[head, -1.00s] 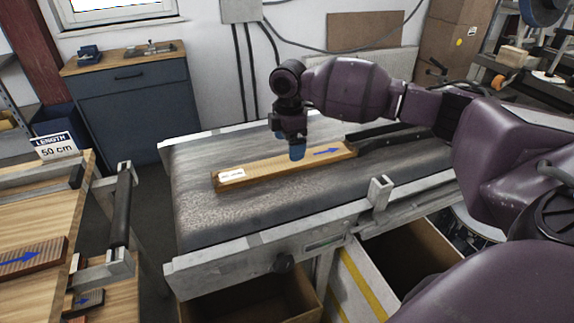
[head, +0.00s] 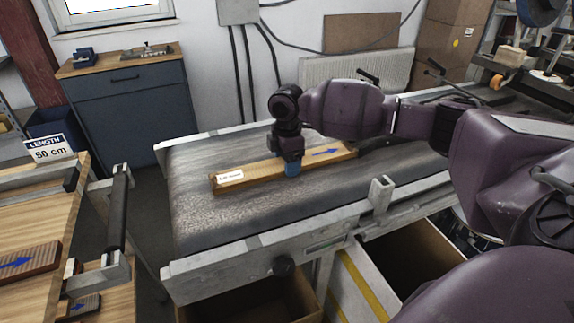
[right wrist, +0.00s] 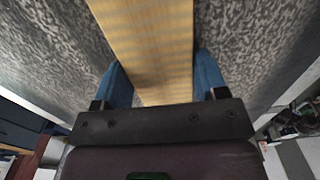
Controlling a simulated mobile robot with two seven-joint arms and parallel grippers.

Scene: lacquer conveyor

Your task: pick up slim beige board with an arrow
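The slim beige board (head: 262,169) lies flat on the grey conveyor belt. It has a white label at its left end and a blue arrow (head: 325,152) toward its right end. My right gripper (head: 292,169) is down at the board's middle, pointing downward. In the right wrist view the board (right wrist: 150,40) runs between the two blue fingers of the right gripper (right wrist: 160,85). The fingers flank its long edges with little or no gap; I cannot tell whether they press on it. My left gripper is not in view.
The conveyor (head: 230,218) has metal side rails and a bracket (head: 381,191) on its near rail. Open boxes (head: 415,262) stand below it. At left is a wooden table with a "LENGTH 50 cm" sign (head: 50,149) and a darker arrow-marked board (head: 28,259).

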